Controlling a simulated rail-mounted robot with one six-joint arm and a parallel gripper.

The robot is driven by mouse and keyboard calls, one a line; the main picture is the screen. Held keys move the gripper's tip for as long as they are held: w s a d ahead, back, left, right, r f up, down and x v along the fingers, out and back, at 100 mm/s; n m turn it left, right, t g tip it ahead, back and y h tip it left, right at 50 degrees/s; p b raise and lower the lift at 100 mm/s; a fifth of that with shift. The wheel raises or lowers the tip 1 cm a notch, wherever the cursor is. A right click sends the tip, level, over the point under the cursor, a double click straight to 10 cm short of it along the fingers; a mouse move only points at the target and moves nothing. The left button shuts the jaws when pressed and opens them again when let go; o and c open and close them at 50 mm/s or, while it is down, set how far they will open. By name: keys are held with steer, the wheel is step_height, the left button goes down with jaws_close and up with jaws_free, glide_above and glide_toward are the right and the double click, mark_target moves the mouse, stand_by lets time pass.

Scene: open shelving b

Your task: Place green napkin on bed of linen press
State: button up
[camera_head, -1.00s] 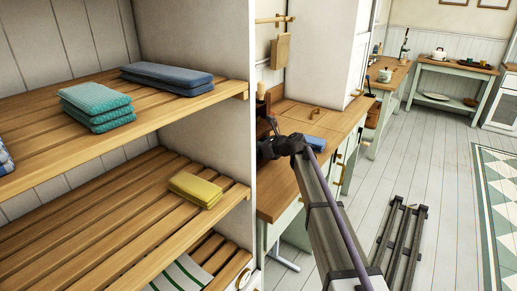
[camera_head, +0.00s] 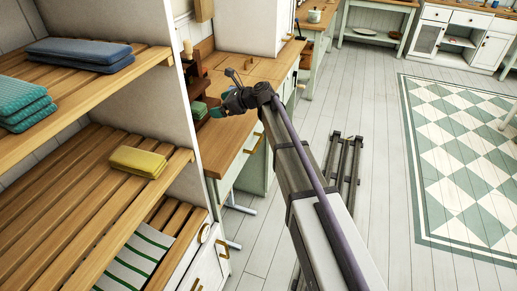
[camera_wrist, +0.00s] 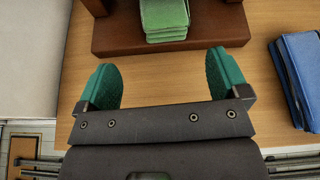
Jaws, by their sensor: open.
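A folded green napkin (camera_wrist: 165,20) lies on the dark brown wooden bed (camera_wrist: 215,32) of the linen press, at the top of the wrist view; its far part is cut off. In the head view the green napkin (camera_head: 199,110) shows at the foot of the brown press (camera_head: 194,82) on the wooden counter. My gripper (camera_wrist: 163,70) is open, its teal fingertips wide apart with bare counter between them. It is apart from the napkin, on the near side of the bed. In the head view my gripper (camera_head: 224,103) is right of the napkin.
A folded blue cloth (camera_wrist: 300,75) lies on the counter (camera_wrist: 265,75) right of the press. Shelving (camera_head: 95,95) at the left holds blue (camera_head: 80,53), teal (camera_head: 22,103) and yellow (camera_head: 138,162) folded cloths. The floor at the right is open.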

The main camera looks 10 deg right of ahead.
steer(key=s+d+f+n+g+h, duration=0.2)
steer(key=s+d+n, duration=0.3)
steer(key=s, duration=0.6)
steer(key=s+d+f+n+g+h, duration=0.2)
steer(key=s+d+f+n+h, duration=0.2)
steer(key=s+n, duration=0.6)
steer(key=s+d+f+n+g+h, duration=0.2)
steer(key=s+d+f+n+h, duration=0.2)
steer(key=s+n, duration=0.4)
steer(key=s+d+h, duration=0.1)
steer(key=s+d, duration=0.1)
steer(key=s, duration=0.4)
steer(key=shift+s+d+g, duration=0.2)
steer(key=shift+g, duration=0.1)
step_height(320, 180, up, 2)
steer(key=shift+r+p, duration=0.15)
steer(key=shift+p, duration=1)
